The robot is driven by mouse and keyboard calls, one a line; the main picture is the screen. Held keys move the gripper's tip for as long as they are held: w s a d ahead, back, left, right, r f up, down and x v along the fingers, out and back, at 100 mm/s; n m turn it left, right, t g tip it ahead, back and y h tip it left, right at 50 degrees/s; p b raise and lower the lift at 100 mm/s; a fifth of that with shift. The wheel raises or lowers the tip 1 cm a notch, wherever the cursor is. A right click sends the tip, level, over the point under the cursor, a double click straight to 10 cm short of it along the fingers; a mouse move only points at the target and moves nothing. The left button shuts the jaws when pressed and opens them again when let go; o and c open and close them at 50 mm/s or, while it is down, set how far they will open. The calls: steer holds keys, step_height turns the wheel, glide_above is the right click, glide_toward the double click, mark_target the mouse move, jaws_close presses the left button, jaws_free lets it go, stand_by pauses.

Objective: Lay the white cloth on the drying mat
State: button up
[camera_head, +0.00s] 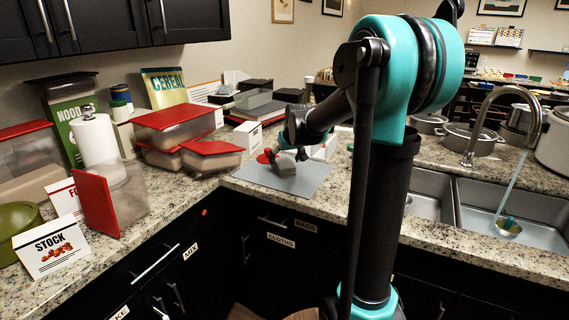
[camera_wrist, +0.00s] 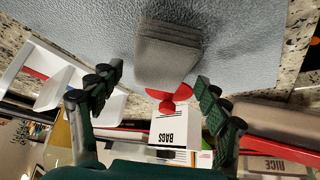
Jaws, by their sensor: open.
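A folded, layered cloth (camera_wrist: 168,50) looks grey rather than white in the wrist view. It appears to rest on the blue-grey drying mat (camera_wrist: 90,25), just beyond my fingertips. My gripper (camera_wrist: 159,75) is open, with its two fingers apart and nothing clasped between them. In the head view, the mat (camera_head: 305,177) lies on the counter at the corner, and the grey cloth (camera_head: 284,167) shows on it below my gripper. The wrist parts hide some of the fingers there. I see no plainly white cloth elsewhere.
A red object (camera_wrist: 170,97) sits close to the cloth. Red-lidded containers (camera_head: 172,125) crowd the counter left of the mat. The sink (camera_head: 510,215) is to the right. The mat's front part is bare.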

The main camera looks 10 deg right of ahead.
steer(key=v, duration=1)
steer(key=shift+d, duration=0.15)
